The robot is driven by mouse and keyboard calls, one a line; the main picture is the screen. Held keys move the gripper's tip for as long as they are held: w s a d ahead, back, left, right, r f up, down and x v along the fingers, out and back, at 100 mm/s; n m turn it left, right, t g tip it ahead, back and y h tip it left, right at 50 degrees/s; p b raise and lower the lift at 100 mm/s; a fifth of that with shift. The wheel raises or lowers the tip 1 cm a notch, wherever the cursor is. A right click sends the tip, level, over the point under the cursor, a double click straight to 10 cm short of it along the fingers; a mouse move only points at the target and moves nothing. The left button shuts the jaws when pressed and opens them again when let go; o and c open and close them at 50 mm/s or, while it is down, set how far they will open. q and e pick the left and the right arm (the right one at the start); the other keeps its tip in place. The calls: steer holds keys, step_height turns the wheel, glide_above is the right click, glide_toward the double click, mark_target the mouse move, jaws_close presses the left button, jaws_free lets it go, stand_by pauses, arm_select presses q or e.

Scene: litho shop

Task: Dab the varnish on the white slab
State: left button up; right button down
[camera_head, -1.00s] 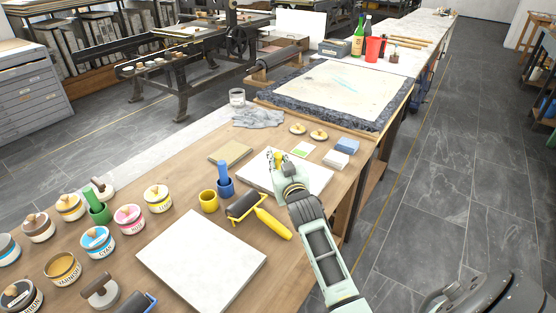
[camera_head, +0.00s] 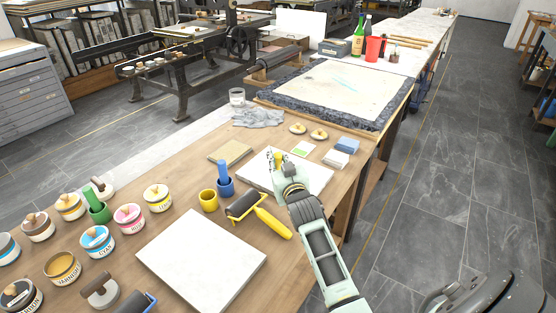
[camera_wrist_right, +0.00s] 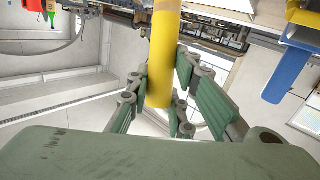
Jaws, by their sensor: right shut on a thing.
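My right gripper (camera_head: 279,162) is shut on a yellow-handled tool (camera_wrist_right: 164,50), which stands between its fingers in the right wrist view. In the head view the gripper is over the farther white slab (camera_head: 318,179). The tool's lower end is hidden, so I cannot tell whether it touches the slab. A second, larger white slab (camera_head: 203,262) lies nearer. The open varnish tin (camera_head: 62,269) stands at lower left among the ink tins. An empty-looking yellow cup (camera_head: 208,201) stands left of the farther slab. My left gripper is not in view.
A roller with a yellow handle (camera_head: 270,222) lies between the slabs. A blue tool stands in a blue cup (camera_head: 225,187); a green one (camera_head: 97,207) stands among the tins. Small white and blue blocks (camera_head: 345,147) lie behind the farther slab.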

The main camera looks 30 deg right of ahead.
steer(key=shift+f, duration=0.55)
stand_by(0.6)
steer(key=shift+r, duration=0.1)
step_height(320, 180, up, 7)
steer(key=p, duration=0.6)
steer(key=shift+r+p, duration=0.1)
steer(key=shift+p, duration=0.2)
